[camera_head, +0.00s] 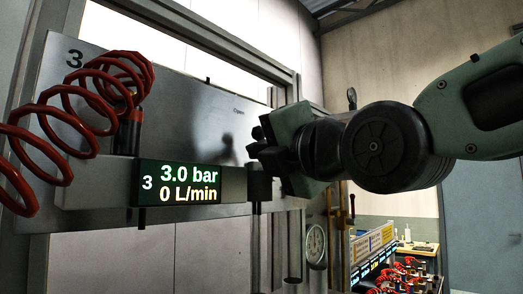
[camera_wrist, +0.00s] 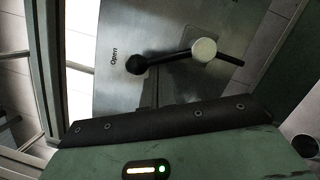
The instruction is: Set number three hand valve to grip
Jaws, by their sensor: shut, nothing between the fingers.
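The number three station is a grey metal panel (camera_head: 190,105) marked "3", filling the left and middle of the head view. Its hand valve shows in the wrist view as a black lever with a ball knob (camera_wrist: 135,64) and a pale round hub (camera_wrist: 204,49). The knob lies close to the printed word "Open" (camera_wrist: 114,57); no "grip" marking is readable. My gripper (camera_head: 283,143) is shut and empty at the panel's right end, by the valve. It largely hides the valve in the head view. I cannot tell whether it touches the lever.
A display (camera_head: 180,183) on the panel reads 3.0 bar and 0 L/min. A red coiled hose (camera_head: 75,100) hangs at the left. A round gauge (camera_head: 315,245) stands below right. Farther back at the right is a bench with more red hoses (camera_head: 405,272).

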